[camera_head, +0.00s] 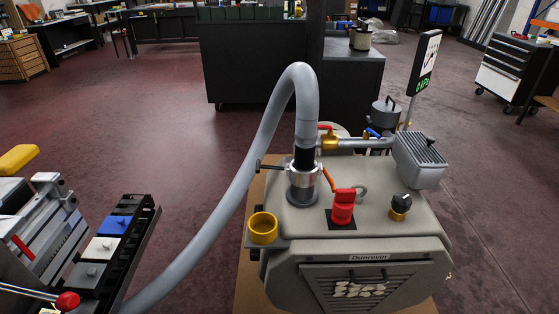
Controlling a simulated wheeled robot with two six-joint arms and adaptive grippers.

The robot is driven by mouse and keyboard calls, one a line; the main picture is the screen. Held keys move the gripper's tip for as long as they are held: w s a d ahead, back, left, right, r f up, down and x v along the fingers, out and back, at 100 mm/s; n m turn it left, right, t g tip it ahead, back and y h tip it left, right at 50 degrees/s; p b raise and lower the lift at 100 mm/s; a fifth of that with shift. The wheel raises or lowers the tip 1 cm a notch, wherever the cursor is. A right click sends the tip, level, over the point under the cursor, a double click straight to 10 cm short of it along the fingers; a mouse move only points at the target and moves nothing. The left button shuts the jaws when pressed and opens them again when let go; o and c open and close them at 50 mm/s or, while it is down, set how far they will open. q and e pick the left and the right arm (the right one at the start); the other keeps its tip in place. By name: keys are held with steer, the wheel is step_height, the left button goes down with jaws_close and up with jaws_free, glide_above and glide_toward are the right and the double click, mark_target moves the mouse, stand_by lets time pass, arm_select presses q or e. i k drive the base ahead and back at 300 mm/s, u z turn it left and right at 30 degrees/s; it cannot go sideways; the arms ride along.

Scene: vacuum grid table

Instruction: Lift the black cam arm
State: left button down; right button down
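A black cam arm (270,167) sticks out to the left from the metal hose coupling (303,176), roughly level, with a small knob-like outer end. The coupling stands upright on top of a grey machine (300,215) marked "Dunrevin". A grey hose (304,90) rises from a black cuff (304,157) above the coupling, bends over and runs down to the left. An orange-red arm (330,180) slants down on the coupling's right side. Neither of my grippers is in view.
A yellow cup (262,230) sits at the machine's front left, with a red knob (342,208) and black knob (400,204) to the right. A grey finned box (419,160) and a sign (424,65) stand at right. A fixture table (75,250) lies left.

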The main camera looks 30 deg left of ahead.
mark_target(271, 168)
steer(key=z, duration=0.85)
steer(key=i, duration=0.8)
steer(key=u, duration=1)
